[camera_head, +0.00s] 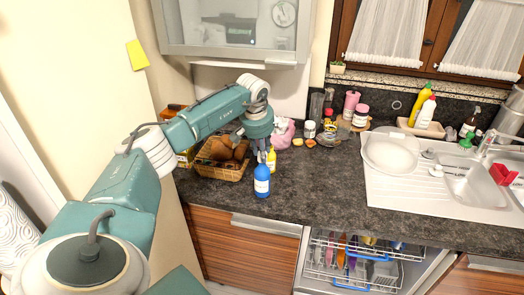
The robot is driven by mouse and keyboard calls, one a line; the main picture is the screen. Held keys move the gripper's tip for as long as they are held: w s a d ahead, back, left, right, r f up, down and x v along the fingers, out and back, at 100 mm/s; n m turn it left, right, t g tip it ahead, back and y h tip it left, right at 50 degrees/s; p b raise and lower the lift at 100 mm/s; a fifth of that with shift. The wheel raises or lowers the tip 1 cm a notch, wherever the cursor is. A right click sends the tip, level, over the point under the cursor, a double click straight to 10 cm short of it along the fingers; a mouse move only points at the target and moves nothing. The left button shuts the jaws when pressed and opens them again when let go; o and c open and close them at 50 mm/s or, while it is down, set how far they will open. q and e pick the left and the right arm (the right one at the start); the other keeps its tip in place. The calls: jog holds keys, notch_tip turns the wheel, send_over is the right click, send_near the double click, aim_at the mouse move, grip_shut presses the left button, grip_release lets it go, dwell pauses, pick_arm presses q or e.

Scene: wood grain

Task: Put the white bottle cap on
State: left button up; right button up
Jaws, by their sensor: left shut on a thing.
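A blue bottle (262,183) with a white label stands upright on the dark counter, near its front edge. My left gripper (262,156) points down right over the top of this bottle. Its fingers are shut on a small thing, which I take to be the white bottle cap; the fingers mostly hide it. I cannot tell whether the cap touches the bottle's neck. A yellow bottle (271,160) stands close behind, partly hidden by the gripper. My right gripper is not in view.
A wicker basket (222,173) sits left of the bottle. Jars and a pink bag (283,134) stand behind. The sink (465,182) with a white plate (392,153) is at right. An open dishwasher rack (350,270) is below. Counter right of the bottle is clear.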

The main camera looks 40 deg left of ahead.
pick_arm(q)
jog(key=shift+f+b, duration=0.5)
jog(key=shift+f, duration=0.5)
jog(key=shift+s, duration=0.1)
jog(key=o, duration=0.7)
jog(key=shift+o, duration=0.6)
jog(key=v, duration=1.1)
jog(key=shift+r, duration=0.45)
